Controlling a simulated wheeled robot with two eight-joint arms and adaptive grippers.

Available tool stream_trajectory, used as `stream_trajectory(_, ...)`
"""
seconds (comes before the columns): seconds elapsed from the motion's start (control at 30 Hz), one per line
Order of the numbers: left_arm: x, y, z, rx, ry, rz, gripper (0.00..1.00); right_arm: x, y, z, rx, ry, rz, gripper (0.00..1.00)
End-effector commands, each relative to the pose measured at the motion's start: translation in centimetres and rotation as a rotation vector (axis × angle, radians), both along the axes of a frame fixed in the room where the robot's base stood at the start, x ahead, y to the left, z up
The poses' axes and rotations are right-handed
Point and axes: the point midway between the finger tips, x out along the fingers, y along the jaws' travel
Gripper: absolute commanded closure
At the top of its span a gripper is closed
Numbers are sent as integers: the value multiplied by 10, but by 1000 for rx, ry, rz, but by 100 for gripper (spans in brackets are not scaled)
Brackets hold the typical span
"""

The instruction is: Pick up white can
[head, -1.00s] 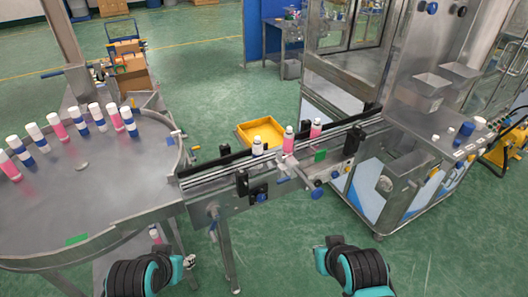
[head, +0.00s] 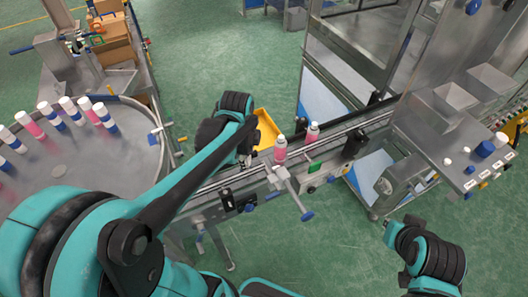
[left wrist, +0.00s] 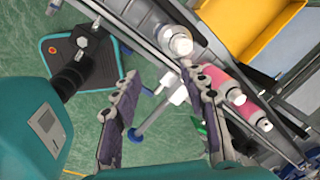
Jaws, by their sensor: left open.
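The white can (left wrist: 178,42) shows in the left wrist view, seen from above on the conveyor, just beyond my left fingertips. In the head view my left arm hides it. My left gripper (left wrist: 160,76) is open, with its two fingers spread and nothing between them but a view of the conveyor's side fittings and the floor. In the head view my left gripper (head: 245,158) is over the conveyor's left part, mostly hidden by the wrist. My right arm is at the lower right of the head view, and its fingers do not show.
Two pink cans (head: 280,150) (head: 312,133) stand on the conveyor (head: 348,127) right of my left gripper. A yellow tray (head: 266,128) is behind it. A round table (head: 85,170) with several cans is at the left; a steel machine (head: 440,120) stands at the right.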

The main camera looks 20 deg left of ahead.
Motion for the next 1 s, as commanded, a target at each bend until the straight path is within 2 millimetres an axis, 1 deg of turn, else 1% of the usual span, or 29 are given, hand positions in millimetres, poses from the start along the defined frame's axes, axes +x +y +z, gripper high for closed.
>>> stream_trajectory(0.03, 3, 3, 3, 4, 12, -31, 57, 0, 0, 6, 0, 0, 0, 100)
stream_trajectory(0.3, 14, 16, 5, 20, 82, -236, 57, 0, 0, 25, 0, 0, 0, 100)
stream_trajectory(0.5, 21, 26, 4, 21, 135, -400, 57, 0, 0, 39, 0, 0, 0, 100)
stream_trajectory(0.67, 25, 33, 2, 16, 167, -507, 57, 0, 0, 47, 0, 0, 0, 100)
stream_trajectory(0.77, 26, 34, -7, 15, 173, -532, 57, 0, 0, 46, 0, 0, 0, 100)
stream_trajectory(1.0, 25, 35, -36, 15, 174, -532, 57, 0, 0, 41, 0, 0, 0, 100)
